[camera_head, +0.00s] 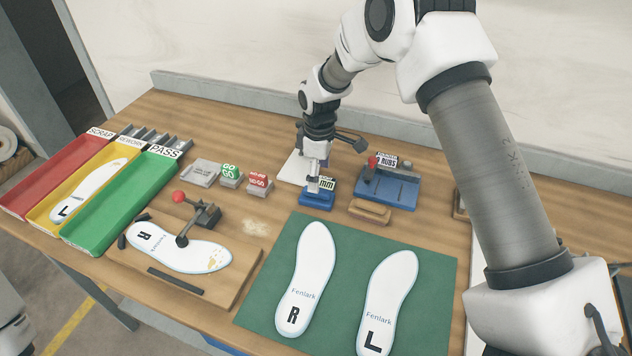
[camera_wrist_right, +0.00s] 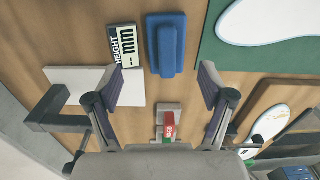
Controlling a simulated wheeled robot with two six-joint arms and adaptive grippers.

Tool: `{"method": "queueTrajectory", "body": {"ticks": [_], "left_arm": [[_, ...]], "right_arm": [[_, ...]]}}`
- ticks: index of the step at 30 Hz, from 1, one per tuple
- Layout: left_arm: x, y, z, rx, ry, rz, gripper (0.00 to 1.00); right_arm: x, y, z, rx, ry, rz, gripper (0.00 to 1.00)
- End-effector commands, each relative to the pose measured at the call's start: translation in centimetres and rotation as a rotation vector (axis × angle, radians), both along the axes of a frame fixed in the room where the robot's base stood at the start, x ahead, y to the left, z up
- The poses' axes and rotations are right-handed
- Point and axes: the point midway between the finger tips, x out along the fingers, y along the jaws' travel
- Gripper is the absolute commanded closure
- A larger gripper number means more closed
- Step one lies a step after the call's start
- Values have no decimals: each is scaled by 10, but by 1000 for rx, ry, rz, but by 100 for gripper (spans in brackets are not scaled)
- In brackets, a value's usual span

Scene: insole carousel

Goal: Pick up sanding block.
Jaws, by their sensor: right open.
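A blue block with a raised rounded grip (camera_head: 317,199), seemingly the sanding block, lies on the wooden bench near the back edge of the green mat. In the right wrist view the blue block (camera_wrist_right: 166,45) lies beyond the fingertips, roughly in line with the gap. My right gripper (camera_head: 314,182) points down above it in the head view and hides part of it. In its wrist view the right gripper (camera_wrist_right: 160,86) has its fingers wide apart with nothing between them. My left gripper is not in view.
A height display (camera_wrist_right: 124,46) and white plate (camera_wrist_right: 70,78) are close beside the blue block. A tan block (camera_head: 370,211) and a blue fixture (camera_head: 400,192) stand to its right. The green mat (camera_head: 340,262) bears two insoles.

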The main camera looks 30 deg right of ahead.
Motion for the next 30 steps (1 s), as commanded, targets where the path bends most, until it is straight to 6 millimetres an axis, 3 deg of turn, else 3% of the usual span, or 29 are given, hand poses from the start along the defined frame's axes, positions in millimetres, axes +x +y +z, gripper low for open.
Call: {"method": "queueTrajectory", "body": {"ticks": [11, 18, 19, 24, 25, 30], "left_arm": [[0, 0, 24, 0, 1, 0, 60], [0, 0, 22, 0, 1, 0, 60], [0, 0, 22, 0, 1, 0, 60], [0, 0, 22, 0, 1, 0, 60], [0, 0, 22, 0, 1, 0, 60], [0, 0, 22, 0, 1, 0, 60]], "right_arm": [[1, 6, -58, -1, 4, 1, 19], [2, 6, -65, 0, 1, 1, 19], [2, 6, -65, 0, 1, 1, 22], [2, 6, -64, 0, 1, 1, 82], [2, 6, -64, 0, 1, 1, 88], [2, 5, -65, 0, 1, 0, 88]]}}
